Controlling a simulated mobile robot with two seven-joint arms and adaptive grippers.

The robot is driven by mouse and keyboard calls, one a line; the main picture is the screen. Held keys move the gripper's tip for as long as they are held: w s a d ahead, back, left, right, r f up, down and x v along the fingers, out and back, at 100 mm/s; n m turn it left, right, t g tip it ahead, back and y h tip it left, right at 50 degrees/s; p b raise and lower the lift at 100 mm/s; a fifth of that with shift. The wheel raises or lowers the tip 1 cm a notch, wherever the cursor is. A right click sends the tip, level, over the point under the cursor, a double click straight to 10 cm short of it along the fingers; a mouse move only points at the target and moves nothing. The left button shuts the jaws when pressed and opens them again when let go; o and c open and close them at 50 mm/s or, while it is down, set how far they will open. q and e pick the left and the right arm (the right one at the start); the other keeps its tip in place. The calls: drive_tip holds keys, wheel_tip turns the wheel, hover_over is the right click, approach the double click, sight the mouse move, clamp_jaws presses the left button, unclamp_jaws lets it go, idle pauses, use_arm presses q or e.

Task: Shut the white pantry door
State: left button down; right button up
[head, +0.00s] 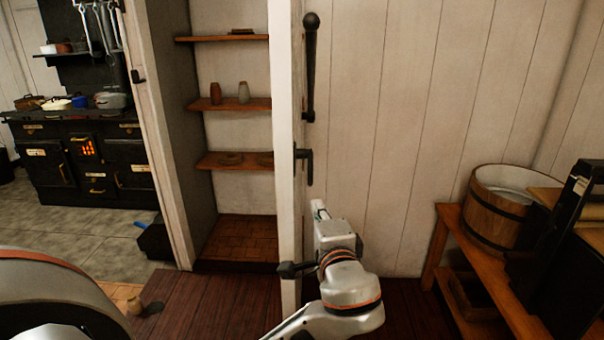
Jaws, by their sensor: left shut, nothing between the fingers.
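The white pantry door (284,120) stands open and is seen nearly edge-on in the head view, at the right side of the pantry opening. A black lever handle (306,166) sticks out from its right side. My left gripper (320,210) is right of the door edge, below the handle, with its fingers shut and empty. The wrist overlaps the lower door in the picture; I cannot tell whether it touches. My right gripper is not in view.
The pantry's shelves (232,104) hold small jars and dishes. A black stove (85,165) stands at far left. A wooden bench (447,222) with a tub (487,212) bounds the right side. Red-brown floorboards (215,300) in front of the pantry are mostly clear, with a small pot (135,305) nearby.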

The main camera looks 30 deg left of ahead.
use_arm(q)
drive_tip(key=w+a+r+y+p, duration=0.1)
drive_tip(key=w+a+r, duration=0.2)
drive_tip(key=w+a, duration=0.2)
drive_tip(key=a, duration=0.3)
drive_tip(key=shift+w+a+n, duration=0.15)
drive_tip(key=shift+w+n, duration=0.15)
drive_tip(key=shift+w, duration=0.1)
drive_tip(key=shift+r, duration=0.1)
